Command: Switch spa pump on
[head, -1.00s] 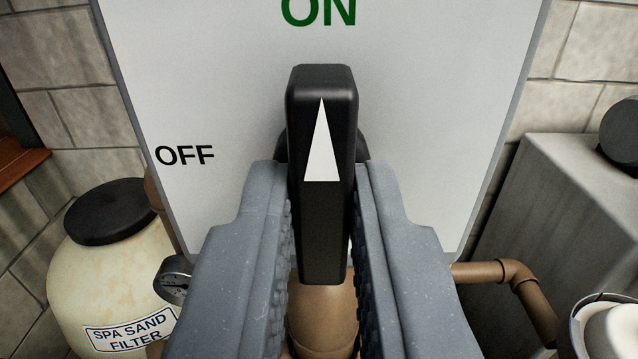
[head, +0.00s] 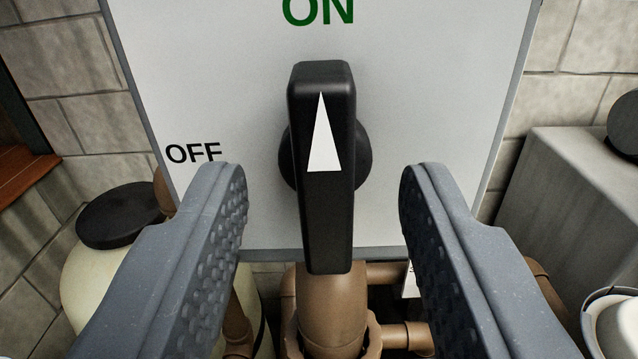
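A black rotary switch handle (head: 325,215) with a white arrow sits on a pale grey panel (head: 430,110). The handle is upright and its arrow points up at the green ON label (head: 318,10). The black OFF label (head: 193,153) is to the left of the handle. My gripper (head: 322,185) is open, with one grey ribbed finger on each side of the handle. A clear gap shows between each finger and the handle, and the fingers hold nothing.
A cream filter tank with a black lid (head: 125,213) stands at the lower left. Brown pipes (head: 335,305) run below the panel. A grey block (head: 585,180) stands at the right, with a white round container (head: 610,325) at the lower right. Tiled wall is behind.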

